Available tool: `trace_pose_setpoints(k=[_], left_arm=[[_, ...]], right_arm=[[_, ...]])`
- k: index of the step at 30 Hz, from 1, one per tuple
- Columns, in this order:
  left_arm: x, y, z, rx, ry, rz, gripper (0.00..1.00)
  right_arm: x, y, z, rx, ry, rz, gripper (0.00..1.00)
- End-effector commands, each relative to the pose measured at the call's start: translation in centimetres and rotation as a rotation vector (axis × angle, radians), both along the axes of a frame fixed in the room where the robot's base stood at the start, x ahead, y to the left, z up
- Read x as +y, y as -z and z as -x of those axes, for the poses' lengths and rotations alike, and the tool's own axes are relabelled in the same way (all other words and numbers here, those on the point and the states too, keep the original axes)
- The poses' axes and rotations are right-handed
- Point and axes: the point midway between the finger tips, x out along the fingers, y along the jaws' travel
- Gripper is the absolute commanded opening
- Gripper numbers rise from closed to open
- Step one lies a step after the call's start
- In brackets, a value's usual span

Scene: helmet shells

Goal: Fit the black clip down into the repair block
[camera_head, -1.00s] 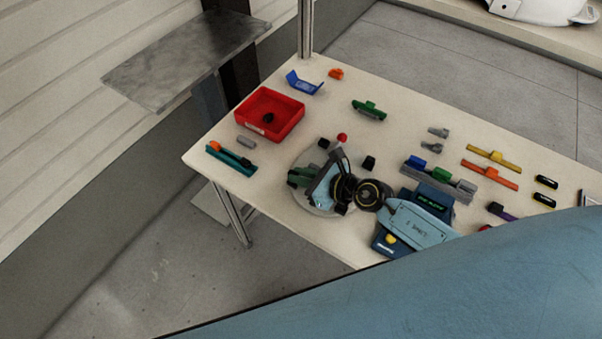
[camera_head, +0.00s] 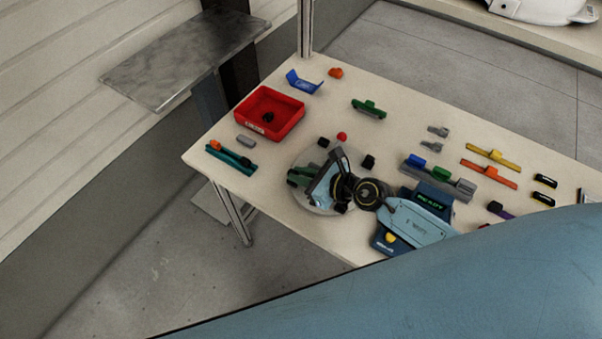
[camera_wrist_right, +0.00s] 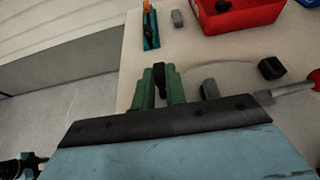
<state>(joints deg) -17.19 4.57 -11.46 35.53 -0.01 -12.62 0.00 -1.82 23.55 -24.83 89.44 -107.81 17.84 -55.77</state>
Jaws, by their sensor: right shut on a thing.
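My right gripper (camera_head: 298,177) is over the pale round disc (camera_head: 304,205) on the table. In the right wrist view its green fingers (camera_wrist_right: 159,82) are shut on the black clip (camera_wrist_right: 158,72), which shows as a small dark piece at their tips. In the head view the clip is too small to make out. A teal block (camera_head: 236,161) with an orange piece at one end lies at the table's left edge, apart from the gripper. It also shows in the right wrist view (camera_wrist_right: 152,38). I cannot tell for sure whether it is the repair block. My left gripper is not in view.
A red bin (camera_head: 288,124) with a dark piece inside and a grey block (camera_head: 246,141) are near the teal block. Several coloured parts lie at the right. Some table left of the disc is clear.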

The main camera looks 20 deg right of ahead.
Motion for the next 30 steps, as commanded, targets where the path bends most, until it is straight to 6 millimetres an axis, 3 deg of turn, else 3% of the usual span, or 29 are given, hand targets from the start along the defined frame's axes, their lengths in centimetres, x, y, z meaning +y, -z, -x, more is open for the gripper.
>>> trace_pose_setpoints(k=[22,30], left_arm=[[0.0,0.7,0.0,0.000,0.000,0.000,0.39],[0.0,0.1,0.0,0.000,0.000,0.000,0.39]], right_arm=[[0.0,0.9,0.0,0.000,0.000,0.000,0.00],[0.0,0.4,0.0,0.002,-0.001,0.001,0.00]])
